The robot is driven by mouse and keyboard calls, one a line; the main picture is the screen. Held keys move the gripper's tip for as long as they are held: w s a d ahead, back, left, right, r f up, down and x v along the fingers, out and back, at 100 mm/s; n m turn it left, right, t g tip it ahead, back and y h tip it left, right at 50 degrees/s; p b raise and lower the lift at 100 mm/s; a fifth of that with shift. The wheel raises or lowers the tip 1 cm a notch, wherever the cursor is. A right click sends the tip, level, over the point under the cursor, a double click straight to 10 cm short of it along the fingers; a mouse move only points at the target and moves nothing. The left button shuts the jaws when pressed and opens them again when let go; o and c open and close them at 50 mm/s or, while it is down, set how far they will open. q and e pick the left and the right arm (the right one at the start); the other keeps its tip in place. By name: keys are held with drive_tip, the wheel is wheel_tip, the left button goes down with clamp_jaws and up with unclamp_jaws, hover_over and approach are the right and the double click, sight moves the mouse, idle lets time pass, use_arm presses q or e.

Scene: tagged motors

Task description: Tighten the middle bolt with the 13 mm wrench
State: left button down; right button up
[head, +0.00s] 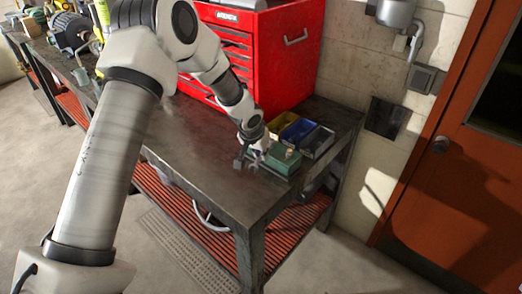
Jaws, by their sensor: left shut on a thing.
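My left gripper (253,152) is low over the right end of the dark metal workbench (195,150). It is shut on a small grey metal thing that looks like a wrench (252,167); its size marking cannot be read. A green block (285,160) sits on the bench just right of the gripper, close to its fingertips. A small part stands up from the top of the block; single bolts are too small to tell apart, so I cannot tell which is the middle one or whether the wrench touches any. My right gripper is not in view.
A red tool chest (275,60) stands at the back of the bench. Blue, yellow and grey bins (300,131) stand behind the green block. Motors (70,30) stand on a bench at the far left. An orange door (455,180) is at the right. The bench's front middle is clear.

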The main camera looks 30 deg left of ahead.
use_arm(q)
drive_tip(key=shift+a+p, duration=0.15)
drive_tip(key=shift+p, duration=0.3)
drive_tip(key=shift+f+b, duration=0.15)
drive_tip(key=shift+b, duration=0.45)
drive_tip(key=shift+d+b, duration=0.3)
drive_tip(key=shift+b, duration=0.55)
drive_tip(key=shift+r+p, duration=0.3)
drive_tip(key=shift+r, duration=0.55)
drive_tip(key=shift+r+p, duration=0.8)
drive_tip(key=shift+r, duration=0.25)
